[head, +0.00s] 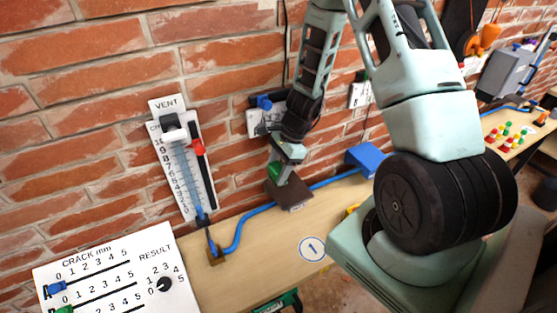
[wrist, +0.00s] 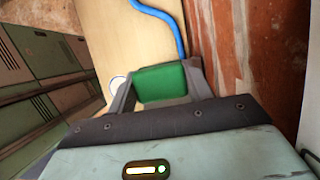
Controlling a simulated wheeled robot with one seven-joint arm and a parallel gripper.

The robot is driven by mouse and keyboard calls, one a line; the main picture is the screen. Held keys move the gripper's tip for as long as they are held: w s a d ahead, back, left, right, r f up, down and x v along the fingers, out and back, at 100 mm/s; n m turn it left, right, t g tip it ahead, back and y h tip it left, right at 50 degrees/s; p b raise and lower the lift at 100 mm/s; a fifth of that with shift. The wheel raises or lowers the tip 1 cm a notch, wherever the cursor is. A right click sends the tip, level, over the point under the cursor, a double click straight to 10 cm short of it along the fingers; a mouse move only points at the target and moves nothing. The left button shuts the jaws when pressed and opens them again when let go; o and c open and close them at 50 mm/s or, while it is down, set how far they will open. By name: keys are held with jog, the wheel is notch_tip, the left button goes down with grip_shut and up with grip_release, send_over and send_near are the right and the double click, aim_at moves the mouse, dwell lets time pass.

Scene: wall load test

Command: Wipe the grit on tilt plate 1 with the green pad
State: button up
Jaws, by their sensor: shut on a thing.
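My gripper (head: 281,176) is low over the bench, close to the wall, and is shut on the green pad (wrist: 162,84). The pad fills the space between the two grey fingers in the wrist view, and a bit of its green (head: 274,170) shows in the head view. A dark brown, tilted plate (head: 292,204) lies right at the fingertips and looks like tilt plate 1. I cannot tell whether the pad touches it. A round marker with a 1 (head: 312,249) is on the bench in front. I cannot make out grit.
A blue hose (head: 245,223) runs along the wooden bench (head: 240,272) behind the plate to a blue box (head: 366,157). The VENT gauge (head: 182,160) hangs on the brick wall to the left. The CRACK panel (head: 118,280) stands at lower left. The bench front is mostly clear.

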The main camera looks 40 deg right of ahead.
jog(key=shift+r+p, duration=0.7)
jog(key=shift+r, duration=0.45)
jog(key=shift+s+f, duration=0.1)
